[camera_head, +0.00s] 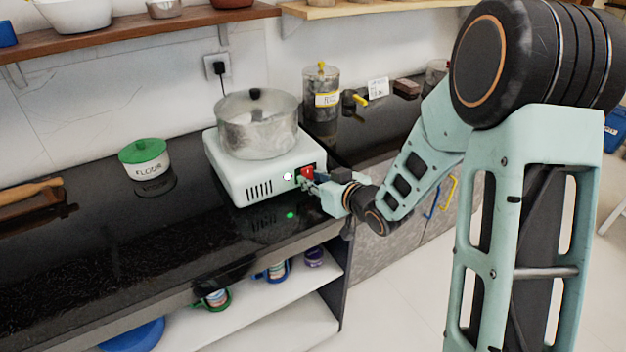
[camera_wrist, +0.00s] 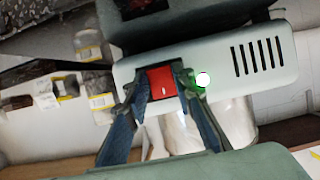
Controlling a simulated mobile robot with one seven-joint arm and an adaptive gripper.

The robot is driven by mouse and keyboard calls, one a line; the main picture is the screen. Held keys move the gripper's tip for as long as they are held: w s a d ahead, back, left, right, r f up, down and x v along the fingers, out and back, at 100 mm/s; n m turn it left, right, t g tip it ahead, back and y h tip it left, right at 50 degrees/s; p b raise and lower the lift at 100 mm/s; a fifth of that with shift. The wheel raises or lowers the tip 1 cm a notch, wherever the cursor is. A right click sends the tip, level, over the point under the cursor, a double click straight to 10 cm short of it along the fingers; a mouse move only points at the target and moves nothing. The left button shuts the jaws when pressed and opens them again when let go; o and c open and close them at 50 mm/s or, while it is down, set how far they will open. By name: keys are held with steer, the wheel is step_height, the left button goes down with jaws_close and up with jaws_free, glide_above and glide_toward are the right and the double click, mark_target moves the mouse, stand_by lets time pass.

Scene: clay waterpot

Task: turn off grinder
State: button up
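The red switch (camera_wrist: 161,82) and white light (camera_wrist: 203,79) also show in the wrist view. My gripper (camera_head: 312,183) is at the grinder's front, by the switch. In the wrist view its fingers (camera_wrist: 162,88) are apart, one on each side of the switch. Whether they touch the panel is unclear.
A green-lidded flour jar (camera_head: 144,158) stands left of the grinder. A yellow-topped canister (camera_head: 321,92) stands behind it to the right. A wall socket (camera_head: 217,67) with a cable is behind. Mugs (camera_head: 217,298) sit on the shelf below the counter.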

jaws_close()
steer(key=f+b, duration=0.1)
steer(key=b, duration=0.2)
steer(key=shift+t+y, duration=0.3)
steer(key=shift+t+b, duration=0.3)
steer(key=shift+b, duration=0.85)
steer(key=b, duration=0.3)
steer(key=t+y+b, duration=0.1)
steer(key=b, duration=0.2)
steer(key=shift+f+t, duration=0.2)
steer(key=shift+t, duration=0.1)
steer(key=shift+r+y+b, duration=0.15)
steer(key=shift+y+b, duration=0.15)
steer(key=shift+b, duration=0.25)
steer(key=o, duration=0.7)
jaws_free()
